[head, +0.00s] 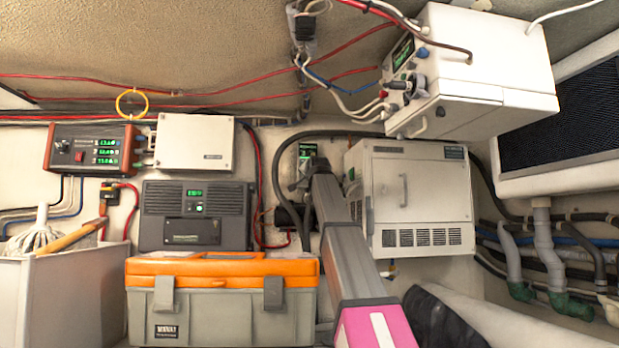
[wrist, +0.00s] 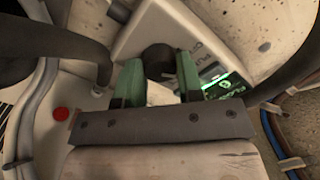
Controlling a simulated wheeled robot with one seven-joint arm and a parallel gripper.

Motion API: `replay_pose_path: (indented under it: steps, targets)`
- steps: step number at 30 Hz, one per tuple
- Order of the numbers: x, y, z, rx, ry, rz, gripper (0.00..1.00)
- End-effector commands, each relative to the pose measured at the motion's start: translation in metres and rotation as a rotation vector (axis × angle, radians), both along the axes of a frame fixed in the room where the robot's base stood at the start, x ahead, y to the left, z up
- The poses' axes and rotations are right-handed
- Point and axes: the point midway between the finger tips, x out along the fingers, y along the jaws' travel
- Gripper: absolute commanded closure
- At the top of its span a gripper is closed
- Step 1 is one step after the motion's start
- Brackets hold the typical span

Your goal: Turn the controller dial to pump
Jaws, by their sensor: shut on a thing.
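The controller is a pale panel (wrist: 135,44) in the wrist view, with a lit green display (wrist: 222,84) and small lettering beside its dial. The dial (wrist: 158,60) is a dark round knob. My gripper (wrist: 159,70) has its green fingers on either side of the dial and is shut on it. In the head view, the controller (head: 307,151) shows as a small box with a green display on the back wall, at the end of my arm. My gripper mostly hides the dial there, and its pointer direction cannot be read.
A dark hose (head: 279,160) loops close around the controller. A white cabinet (head: 420,195) stands right of my arm, and an orange-lidded toolbox (head: 222,300) lies below left. A red button (wrist: 61,114) shows at left in the wrist view. Cables crowd both sides.

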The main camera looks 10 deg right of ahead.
Motion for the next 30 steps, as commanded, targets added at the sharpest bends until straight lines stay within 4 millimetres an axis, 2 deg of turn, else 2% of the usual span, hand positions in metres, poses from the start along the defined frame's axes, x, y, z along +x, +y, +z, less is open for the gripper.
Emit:
replay_pose_path:
  steps: [11,12,14,24,30]
  targets:
    - [0.000,0.000,0.000,0.004,0.001,-0.001,0.90]
    - [0.000,0.000,0.000,0.004,0.001,-0.001,0.59]
    - [0.000,0.000,0.000,0.004,0.001,-0.001,0.40]
    - [-0.002,0.000,0.000,0.003,0.000,0.000,0.40]
    - [-0.017,0.000,-0.001,0.003,0.000,0.000,0.40]
